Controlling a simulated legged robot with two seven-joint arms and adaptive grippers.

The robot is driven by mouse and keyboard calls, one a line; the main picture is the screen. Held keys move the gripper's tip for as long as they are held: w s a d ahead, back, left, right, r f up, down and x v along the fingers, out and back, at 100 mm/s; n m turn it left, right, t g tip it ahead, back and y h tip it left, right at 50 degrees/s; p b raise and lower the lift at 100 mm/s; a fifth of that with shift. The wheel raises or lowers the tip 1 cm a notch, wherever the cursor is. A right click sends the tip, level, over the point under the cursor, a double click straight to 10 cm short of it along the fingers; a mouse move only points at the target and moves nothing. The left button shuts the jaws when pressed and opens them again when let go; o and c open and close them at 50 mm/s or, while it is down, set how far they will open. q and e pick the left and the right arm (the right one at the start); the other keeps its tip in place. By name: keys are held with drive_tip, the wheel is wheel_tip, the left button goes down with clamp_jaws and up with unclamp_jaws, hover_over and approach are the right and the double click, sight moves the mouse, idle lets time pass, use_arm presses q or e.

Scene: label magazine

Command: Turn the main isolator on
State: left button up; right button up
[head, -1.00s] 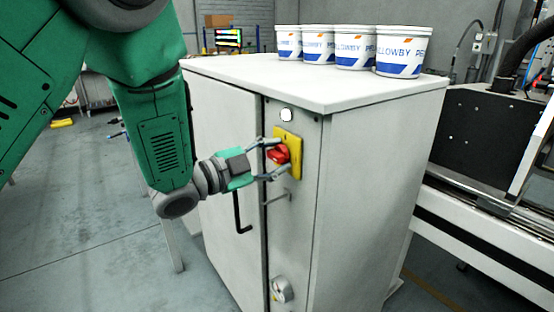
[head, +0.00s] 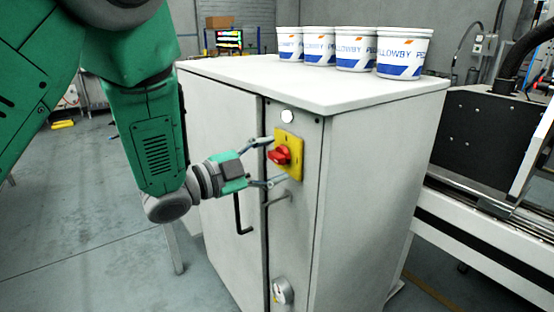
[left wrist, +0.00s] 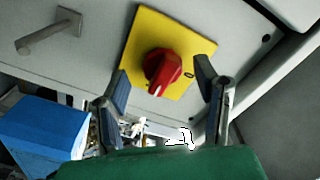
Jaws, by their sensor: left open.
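The main isolator is a red rotary knob (head: 279,155) on a yellow plate (head: 291,140), on the upper front of a white cabinet. In the left wrist view the red knob (left wrist: 162,70) stands out from the yellow plate (left wrist: 150,32), its grip bar pointing towards the bottom of the picture. My left gripper (head: 268,163) is open, with its fingers spread on either side of the knob and apart from it. In the left wrist view the gripper (left wrist: 165,95) has clear gaps between both fingers and the knob. My right gripper is out of view.
The white cabinet (head: 375,160) has a black door handle (head: 240,214), a small bar handle below the plate, a round white button (head: 287,117) above and a lower dial (head: 283,291). Several printed tubs (head: 403,52) stand on top. A machine (head: 490,130) is at right.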

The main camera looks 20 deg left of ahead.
use_arm(q)
drive_tip(key=v, duration=1)
drive_tip(key=shift+s+a, duration=0.25)
drive_tip(key=shift+a, duration=0.05)
drive_tip(key=shift+f, duration=0.1)
drive_tip(key=s+a+f+n+g+y, duration=0.1)
drive_tip(key=s+f+n+g+y, duration=0.2)
drive_tip(key=f, duration=0.6)
drive_tip(key=s+a+f+n+g+y, duration=0.1)
drive_tip(key=s+f+n+y, duration=0.2)
drive_tip(key=f, duration=0.6)
drive_tip(key=s+a+f+n+g+y, duration=0.1)
drive_tip(key=f+n+g+y, duration=0.1)
drive_tip(key=f+n, duration=0.5)
drive_tip(key=s+f+n+g+y, duration=0.1)
drive_tip(key=s+f+n+g, duration=0.1)
drive_tip(key=s+f, duration=0.5)
drive_tip(key=s+a+f+n+g+y, duration=0.1)
drive_tip(key=s+f+g, duration=0.4)
drive_tip(key=s, duration=0.8)
wheel_tip(320, 180, down, 2)
drive_tip(key=shift+s+f+n+g+y, duration=0.1)
drive_tip(key=shift+s+n+g+y, duration=0.2)
drive_tip(key=shift+n+y, duration=0.3)
drive_tip(key=shift+a, duration=0.1)
